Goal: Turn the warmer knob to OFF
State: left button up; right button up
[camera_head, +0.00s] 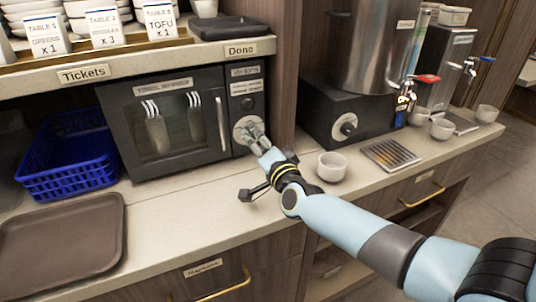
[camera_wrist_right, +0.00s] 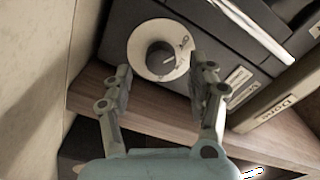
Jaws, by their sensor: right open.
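The towel warmer (camera_head: 122,118) is a dark box with a glass door and a handle, standing on the counter. Its knob sits on a pale round dial (camera_head: 238,127) at the lower right of its front, partly hidden by my gripper. In the right wrist view the dark knob (camera_wrist_right: 159,56) shows a light pointer line toward the picture's right; the small dial letters are hard to read. My right gripper (camera_head: 253,136) is open in front of the dial. In the wrist view its fingers (camera_wrist_right: 158,76) are spread either side of the knob, with no clear contact. My left gripper is not in view.
A wooden post (camera_head: 276,85) stands just right of the warmer. Beyond it are a steel dispenser with its own knob (camera_head: 345,127) and a white cup (camera_head: 332,165) near my forearm. A blue basket (camera_head: 68,165) and brown tray (camera_head: 62,235) are at left.

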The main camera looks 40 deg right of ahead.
jog(key=v, duration=0.9)
jog(key=shift+s, duration=0.3)
